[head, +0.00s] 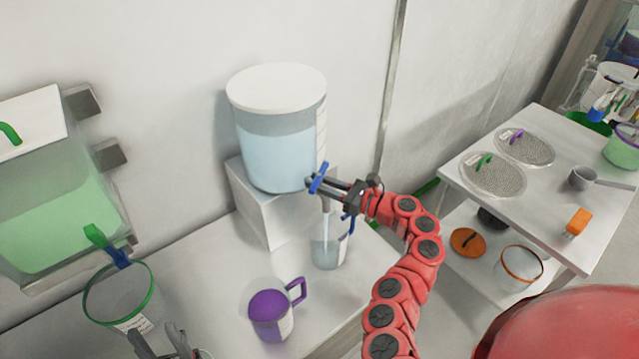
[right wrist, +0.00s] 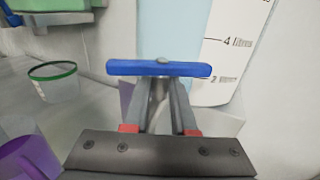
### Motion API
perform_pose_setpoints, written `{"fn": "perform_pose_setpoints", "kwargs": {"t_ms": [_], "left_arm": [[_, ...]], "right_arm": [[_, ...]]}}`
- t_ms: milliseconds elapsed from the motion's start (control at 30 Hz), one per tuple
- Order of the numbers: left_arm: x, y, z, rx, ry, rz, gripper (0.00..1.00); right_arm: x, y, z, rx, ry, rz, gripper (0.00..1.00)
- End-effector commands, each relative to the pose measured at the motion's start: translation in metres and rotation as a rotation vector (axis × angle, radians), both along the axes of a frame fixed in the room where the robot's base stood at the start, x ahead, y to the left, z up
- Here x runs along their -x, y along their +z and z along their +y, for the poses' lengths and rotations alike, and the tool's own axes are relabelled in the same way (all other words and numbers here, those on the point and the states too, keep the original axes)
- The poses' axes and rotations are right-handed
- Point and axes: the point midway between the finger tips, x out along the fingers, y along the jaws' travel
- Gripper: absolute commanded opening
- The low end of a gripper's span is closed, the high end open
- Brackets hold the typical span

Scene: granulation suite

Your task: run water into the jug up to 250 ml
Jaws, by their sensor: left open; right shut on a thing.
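A clear water tank (head: 275,150) with a white lid stands on a white block. Its tap has a blue lever (head: 318,178), which also shows in the right wrist view (right wrist: 160,69). My right gripper (head: 312,183) is shut on this lever. A clear jug (head: 328,254) with a blue handle stands upright under the tap. A pale stream runs down from the tap into it. The jug's water level and marks are too small to read. My left gripper (head: 168,346) is open and empty at the bottom edge of the head view.
A jug with purple contents and handle (head: 270,314) stands on the bench in front. A green-rimmed container (head: 120,298) stands at left under a wall bin of green liquid (head: 60,220). A side table (head: 545,180) at right holds mesh discs and a scoop.

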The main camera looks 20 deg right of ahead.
Motion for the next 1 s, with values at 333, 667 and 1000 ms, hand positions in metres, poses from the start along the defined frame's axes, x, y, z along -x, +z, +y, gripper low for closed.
{"fn": "perform_pose_setpoints", "kwargs": {"t_ms": [333, 667, 1000], "left_arm": [[0.0, 0.0, 0.0, 0.0, 0.0, 0.0, 0.5], [0.0, -0.006, 0.0, 0.0, 0.0, 0.0, 0.5], [0.0, -0.014, 0.0, 0.0, 0.0, 0.0, 0.5]], "right_arm": [[0.0, 0.001, 0.0, -0.001, -0.001, -0.002, 0.55], [0.008, -0.001, -0.008, -0.001, -0.001, -0.003, 0.55], [0.066, 0.0, -0.065, 0.006, -0.006, 0.003, 0.55]]}}
